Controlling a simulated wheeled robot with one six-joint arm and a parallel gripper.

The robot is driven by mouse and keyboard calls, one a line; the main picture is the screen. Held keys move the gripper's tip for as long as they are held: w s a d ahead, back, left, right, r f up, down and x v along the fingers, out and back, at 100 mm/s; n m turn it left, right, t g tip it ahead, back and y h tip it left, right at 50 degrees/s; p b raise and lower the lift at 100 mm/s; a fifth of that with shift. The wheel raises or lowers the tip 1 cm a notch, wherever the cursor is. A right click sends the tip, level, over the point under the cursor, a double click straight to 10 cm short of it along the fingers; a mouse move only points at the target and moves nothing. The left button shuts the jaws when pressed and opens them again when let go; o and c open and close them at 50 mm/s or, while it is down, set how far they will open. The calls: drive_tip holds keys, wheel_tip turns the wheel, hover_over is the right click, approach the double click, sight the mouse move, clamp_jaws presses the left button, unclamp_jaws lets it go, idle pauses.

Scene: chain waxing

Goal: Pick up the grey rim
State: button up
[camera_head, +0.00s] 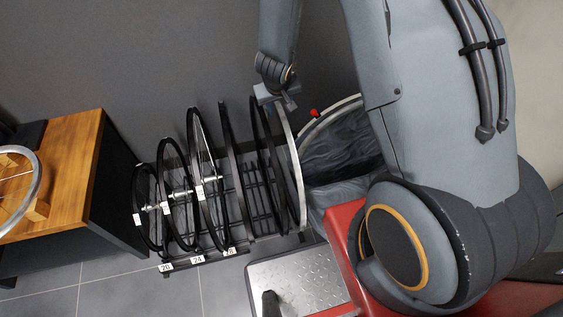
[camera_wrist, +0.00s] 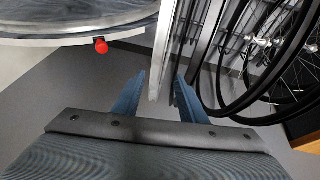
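The grey rim (camera_head: 298,182) stands upright at the right end of a rack of wheels and rims. In the wrist view its light edge (camera_wrist: 162,50) comes down between my two fingers. My gripper (camera_head: 284,100) is at the top of the rim in the head view. In the wrist view my gripper (camera_wrist: 158,97) has its blue fingers apart, one on each side of the rim's edge, with a gap visible on both sides.
Black rims (camera_head: 230,150) stand close beside the grey rim, with spoked wheels (camera_head: 173,190) further left. A round metal-edged tub (camera_head: 345,150) with a red knob (camera_head: 314,113) is close on the right. A wooden bench (camera_head: 75,165) is at left.

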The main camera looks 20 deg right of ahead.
sight(281, 115)
drive_tip(key=shift+w+d+f+h, duration=0.2)
drive_tip(key=shift+d+f+h, duration=0.15)
drive_tip(key=shift+f, duration=0.4)
drive_tip(key=shift+x, duration=0.85)
drive_tip(key=shift+a+p+x, duration=0.1)
drive_tip(key=shift+p+x, duration=0.1)
drive_tip(key=shift+x, duration=1.3)
drive_tip(key=shift+a+p+x, duration=0.15)
drive_tip(key=shift+p+x, duration=0.05)
drive_tip(key=shift+x, duration=1.3)
drive_tip(key=shift+f, duration=0.1)
clamp_jaws()
